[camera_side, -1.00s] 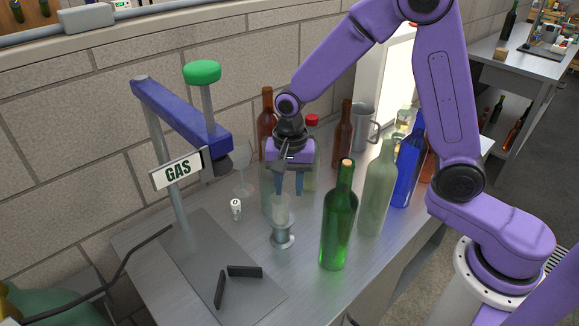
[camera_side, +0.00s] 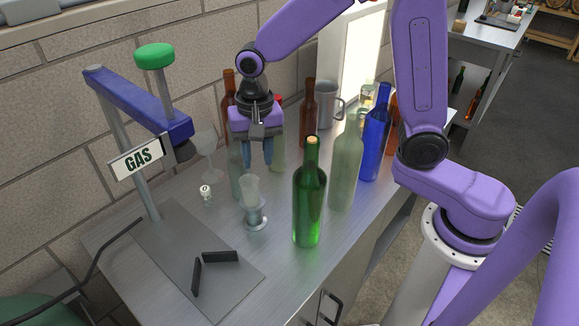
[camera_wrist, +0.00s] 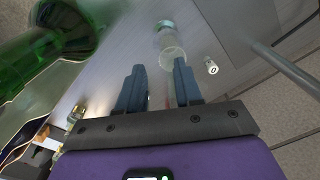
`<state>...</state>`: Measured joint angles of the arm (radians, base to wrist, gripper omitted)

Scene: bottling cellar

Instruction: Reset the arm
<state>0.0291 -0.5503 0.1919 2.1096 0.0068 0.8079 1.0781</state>
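My gripper (camera_side: 258,165) is open in the side view, pointing down over the steel table, with nothing between its blue fingers. A small clear goblet-like glass (camera_side: 250,190) stands upright just below and in front of the fingertips. In the wrist view the two fingers (camera_wrist: 158,75) are apart and empty, and the glass (camera_wrist: 171,48) shows beyond them. A green bottle (camera_side: 309,205) stands upright to the right of the gripper; it also shows large in the wrist view (camera_wrist: 50,40).
A stand with a blue arm (camera_side: 135,100), green knob (camera_side: 154,56) and GAS sign (camera_side: 137,157) is at left. Pale (camera_side: 345,165), blue (camera_side: 375,145) and brown (camera_side: 308,115) bottles and a grey jug (camera_side: 328,105) crowd the right and back. A small white labelled piece (camera_side: 206,193) lies left of the glass.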

